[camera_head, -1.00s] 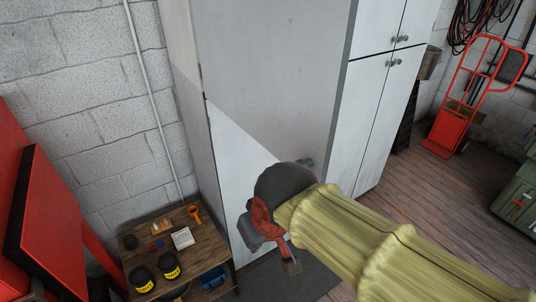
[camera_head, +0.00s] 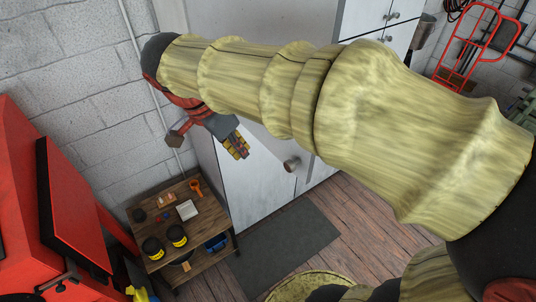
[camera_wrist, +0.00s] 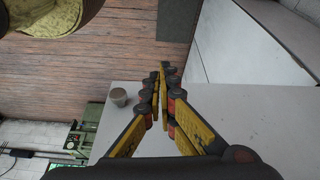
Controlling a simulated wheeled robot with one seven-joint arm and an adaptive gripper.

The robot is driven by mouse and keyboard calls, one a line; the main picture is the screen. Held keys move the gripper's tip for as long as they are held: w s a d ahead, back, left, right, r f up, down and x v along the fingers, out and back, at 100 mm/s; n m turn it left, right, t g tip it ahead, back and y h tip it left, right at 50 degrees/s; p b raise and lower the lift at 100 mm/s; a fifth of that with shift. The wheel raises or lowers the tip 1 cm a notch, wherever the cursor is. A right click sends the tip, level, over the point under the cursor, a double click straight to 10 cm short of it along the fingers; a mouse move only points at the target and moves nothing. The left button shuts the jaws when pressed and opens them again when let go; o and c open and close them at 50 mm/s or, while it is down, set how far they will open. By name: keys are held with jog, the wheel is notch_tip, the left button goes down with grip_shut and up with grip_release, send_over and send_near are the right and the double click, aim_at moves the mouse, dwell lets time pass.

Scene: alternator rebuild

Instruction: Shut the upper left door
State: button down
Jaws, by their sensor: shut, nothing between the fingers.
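The upper left door (camera_head: 262,142) is a tall grey panel standing open, with a round knob (camera_head: 290,163) near its lower free corner. My sleeved arm covers most of it in the head view. In the wrist view, the door (camera_wrist: 236,98) and its knob (camera_wrist: 118,97) lie behind my fingers. My gripper (camera_head: 241,153) is near the door's lower part, left of the knob, on its outer side. It is shut and empty, and its fingertips (camera_wrist: 162,72) come together in the wrist view. I cannot tell whether they touch the door.
The white lower left door (camera_head: 248,188) is below. A small wooden table (camera_head: 215,257) with pots and tools stands left of the cabinet. A red cabinet (camera_head: 85,200) is at far left. A dark mat (camera_head: 285,245) lies on the open floor. A red hand truck (camera_head: 470,50) is far right.

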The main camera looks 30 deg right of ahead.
jog(key=d+f+p, duration=0.2)
jog(key=d+f, duration=0.6)
jog(key=f, duration=0.1)
jog(key=shift+w+m, duration=0.3)
jog(key=shift+m, duration=0.1)
